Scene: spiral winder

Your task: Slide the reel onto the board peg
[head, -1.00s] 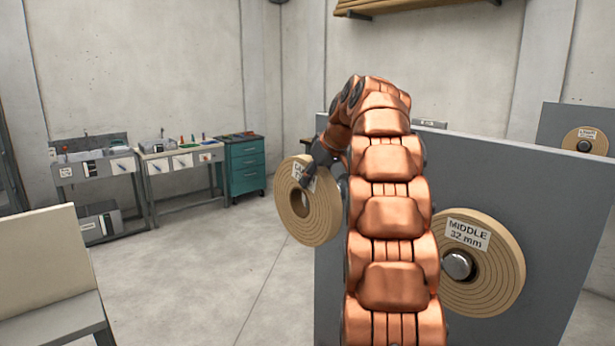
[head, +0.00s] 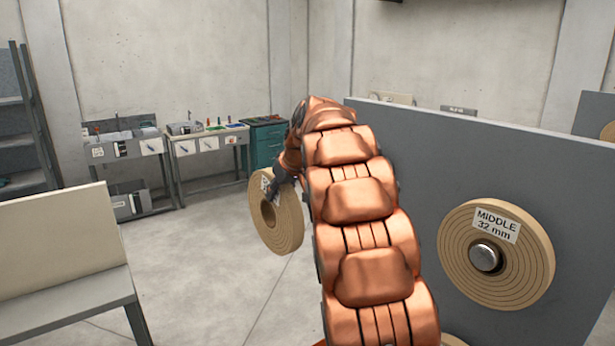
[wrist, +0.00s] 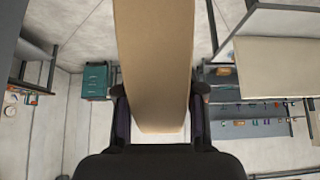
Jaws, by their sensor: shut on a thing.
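A tan wound reel (head: 284,222) with a hole in its middle hangs in my gripper (head: 279,184), left of my copper arm in the head view. A label on it is partly covered by the gripper. In the wrist view the reel (wrist: 154,60) is seen edge-on between my two fingers (wrist: 158,98), which are shut on it. The grey board (head: 410,140) stands at the right. A reel labelled "MIDDLE 32 mm" (head: 520,262) sits on a metal peg (head: 485,257) on the board. My held reel is apart from the board, to its left. No empty peg is visible.
A beige-backed bench (head: 60,240) stands at the left front. Work tables (head: 205,150) and a teal drawer cabinet (head: 265,143) line the back wall. Dark shelving (head: 30,120) is at the far left. The floor between bench and board is clear.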

